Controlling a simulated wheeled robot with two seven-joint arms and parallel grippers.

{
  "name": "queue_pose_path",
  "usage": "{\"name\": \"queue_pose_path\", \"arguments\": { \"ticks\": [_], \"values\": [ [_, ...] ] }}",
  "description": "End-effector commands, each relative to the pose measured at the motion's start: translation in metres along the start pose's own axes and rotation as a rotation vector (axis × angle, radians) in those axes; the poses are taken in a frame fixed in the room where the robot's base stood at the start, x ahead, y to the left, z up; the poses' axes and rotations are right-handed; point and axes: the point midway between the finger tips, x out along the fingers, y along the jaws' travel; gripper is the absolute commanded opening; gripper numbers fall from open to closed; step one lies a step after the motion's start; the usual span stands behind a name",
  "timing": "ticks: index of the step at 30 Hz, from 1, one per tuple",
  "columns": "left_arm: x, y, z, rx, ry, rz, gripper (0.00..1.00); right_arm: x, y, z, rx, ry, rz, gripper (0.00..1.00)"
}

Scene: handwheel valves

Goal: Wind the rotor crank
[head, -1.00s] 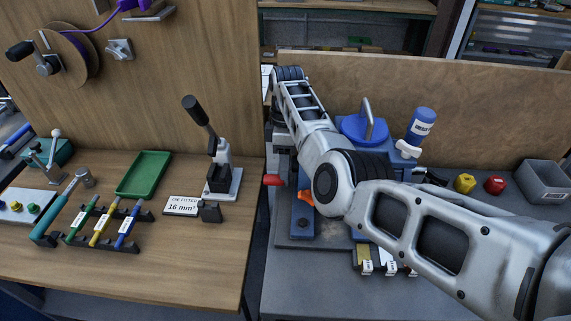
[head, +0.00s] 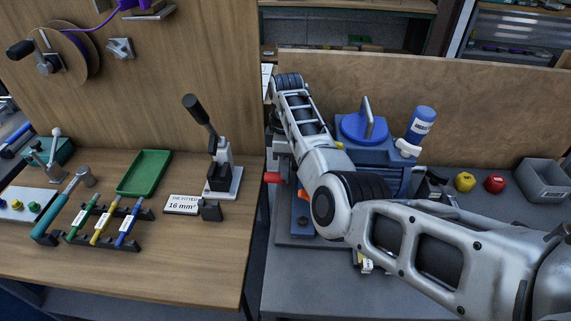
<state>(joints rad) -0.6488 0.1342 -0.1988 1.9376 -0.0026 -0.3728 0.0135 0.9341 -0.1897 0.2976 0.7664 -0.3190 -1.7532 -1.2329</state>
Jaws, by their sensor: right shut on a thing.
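The rotor crank is not clearly visible; my right arm covers the middle of the blue machine (head: 385,152). The machine has a round blue lid with an upright grey handle (head: 367,118). A red grip (head: 272,177) sticks out at its left side, and a bit of orange (head: 303,194) shows beside my arm. My right gripper (head: 279,140) points down at the machine's left, mostly hidden behind my forearm. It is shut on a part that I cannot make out. My left gripper is out of view.
A blue bottle (head: 421,124) stands at the machine's right. Yellow (head: 465,182) and red (head: 495,184) knobs and a grey bin (head: 545,180) are further right. A wooden bench (head: 200,262) at left holds a green tray (head: 145,172), tools and a lever press (head: 222,175). A gap separates the benches.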

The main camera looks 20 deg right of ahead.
Motion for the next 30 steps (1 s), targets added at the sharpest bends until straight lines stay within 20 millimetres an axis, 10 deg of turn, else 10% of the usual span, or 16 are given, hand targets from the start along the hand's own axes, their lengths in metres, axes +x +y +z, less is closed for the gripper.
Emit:
{"name": "queue_pose_path", "arguments": {
  "ticks": [13, 16, 30],
  "values": [
    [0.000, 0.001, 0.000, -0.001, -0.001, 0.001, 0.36, -0.001, 0.000, 0.000, -0.001, -0.002, 0.047, 0.00],
    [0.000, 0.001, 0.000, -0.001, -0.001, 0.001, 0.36, -0.001, 0.000, 0.000, -0.001, -0.002, 0.046, 0.40],
    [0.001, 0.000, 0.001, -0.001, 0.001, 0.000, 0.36, -0.017, 0.000, 0.000, -0.001, 0.001, 0.048, 0.40]
  ]
}}
